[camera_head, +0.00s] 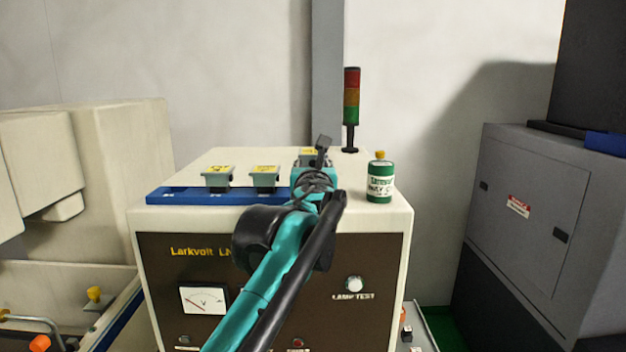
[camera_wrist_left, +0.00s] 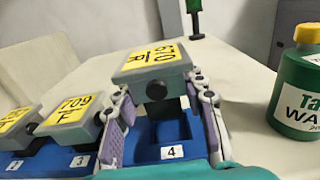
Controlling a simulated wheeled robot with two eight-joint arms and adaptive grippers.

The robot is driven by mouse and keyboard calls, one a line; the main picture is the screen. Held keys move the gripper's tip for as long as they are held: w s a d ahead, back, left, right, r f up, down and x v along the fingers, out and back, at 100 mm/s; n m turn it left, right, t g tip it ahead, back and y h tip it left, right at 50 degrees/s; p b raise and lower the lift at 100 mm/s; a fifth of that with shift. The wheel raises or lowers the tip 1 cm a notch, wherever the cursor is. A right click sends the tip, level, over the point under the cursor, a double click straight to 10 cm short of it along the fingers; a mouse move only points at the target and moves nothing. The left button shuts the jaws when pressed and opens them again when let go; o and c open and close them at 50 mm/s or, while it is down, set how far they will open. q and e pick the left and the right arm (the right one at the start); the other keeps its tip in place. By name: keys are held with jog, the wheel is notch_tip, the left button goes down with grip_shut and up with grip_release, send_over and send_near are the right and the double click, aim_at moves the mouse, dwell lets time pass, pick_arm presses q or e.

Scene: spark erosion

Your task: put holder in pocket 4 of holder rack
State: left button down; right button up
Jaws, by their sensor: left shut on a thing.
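The holder (camera_wrist_left: 155,57), a grey block with a yellow label reading 670 R and a dark round knob on its front, is between the fingers of my left gripper (camera_wrist_left: 158,92). The gripper is shut on it and holds it above the blue holder rack (camera_wrist_left: 140,132). Pocket 4 (camera_wrist_left: 175,132) shows as an empty square recess just below the holder. In the head view my left gripper (camera_head: 314,172) is over the right end of the rack (camera_head: 170,196), and the arm hides that end. My right gripper is not in view.
Holder 709 F (camera_wrist_left: 75,110) sits in pocket 3, with another holder (camera_wrist_left: 17,125) to its left. A green bottle with a yellow cap (camera_head: 379,180) stands right of the gripper. A signal tower (camera_head: 352,100) stands behind. The cabinet top behind the rack is clear.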

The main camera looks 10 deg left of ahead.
pick_arm(q)
notch_tip(320, 180, down, 3)
jog(key=shift+s+r, duration=0.15)
jog(key=shift+r, duration=0.05)
jog(key=shift+f, duration=0.45)
jog(key=shift+f, duration=0.1)
jog(key=c, duration=0.9)
grip_release()
jog(key=shift+r+p, duration=0.2)
jog(key=shift+p, duration=0.1)
jog(key=s+d+b, duration=0.2)
jog(key=s, duration=0.9)
jog(key=shift+s+d, duration=0.25)
jog(key=shift+s, duration=0.15)
